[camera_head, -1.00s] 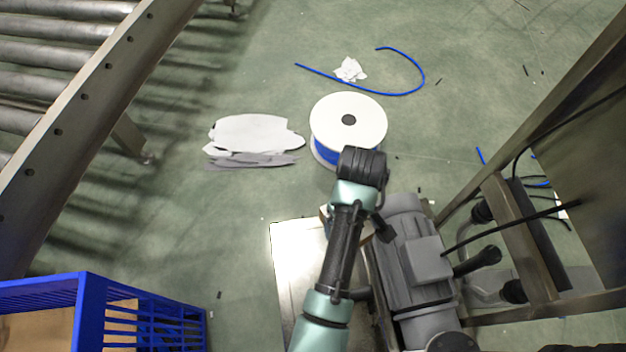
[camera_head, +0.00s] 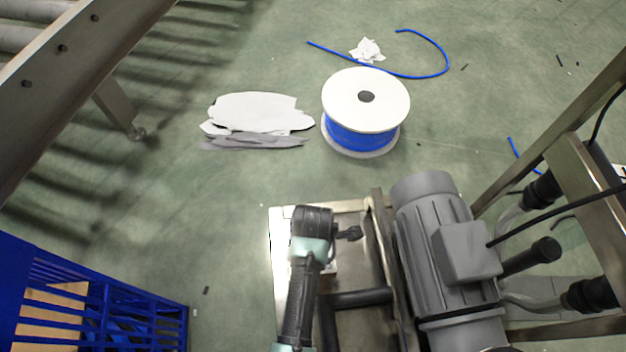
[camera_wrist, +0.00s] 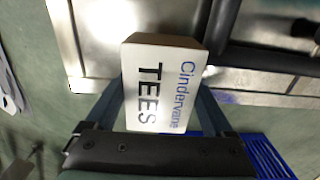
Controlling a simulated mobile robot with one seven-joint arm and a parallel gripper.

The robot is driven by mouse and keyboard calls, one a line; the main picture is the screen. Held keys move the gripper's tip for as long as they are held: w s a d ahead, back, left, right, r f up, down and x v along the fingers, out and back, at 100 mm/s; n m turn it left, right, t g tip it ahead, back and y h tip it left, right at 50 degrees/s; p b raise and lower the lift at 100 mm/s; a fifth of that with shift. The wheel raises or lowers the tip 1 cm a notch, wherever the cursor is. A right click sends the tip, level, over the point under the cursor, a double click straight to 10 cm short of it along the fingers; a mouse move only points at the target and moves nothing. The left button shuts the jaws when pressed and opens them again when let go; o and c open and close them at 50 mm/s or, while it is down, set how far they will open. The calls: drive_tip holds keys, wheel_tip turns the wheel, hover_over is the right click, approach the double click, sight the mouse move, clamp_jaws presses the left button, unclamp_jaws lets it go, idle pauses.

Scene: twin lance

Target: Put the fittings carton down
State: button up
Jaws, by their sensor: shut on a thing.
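The fittings carton (camera_wrist: 158,88) is a small box with a white face printed "Cindervane" and "TEES" and a brown side. It fills the middle of the wrist view. My gripper (camera_wrist: 163,100) is shut on it, with one finger along each side. Behind the carton is the bright metal plate of a frame (camera_wrist: 95,40); whether the carton touches it I cannot tell. In the head view my arm hangs over that metal frame (camera_head: 283,225), left of the grey motor, and hides most of the carton and the fingers.
The grey motor (camera_head: 440,230) with its pipes and cables stands close right of my arm. A blue cable spool (camera_head: 362,140) stands on the floor beyond. White sheets (camera_head: 255,112) lie left of it. A blue crate (camera_head: 100,310) is at the lower left.

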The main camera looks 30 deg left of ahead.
wheel_tip(320, 180, down, 7)
drive_tip(key=b, duration=0.4)
drive_tip(key=shift+r, duration=0.15)
drive_tip(key=o, duration=1.4)
wheel_tip(320, 180, up, 12)
drive_tip(key=p, duration=0.8)
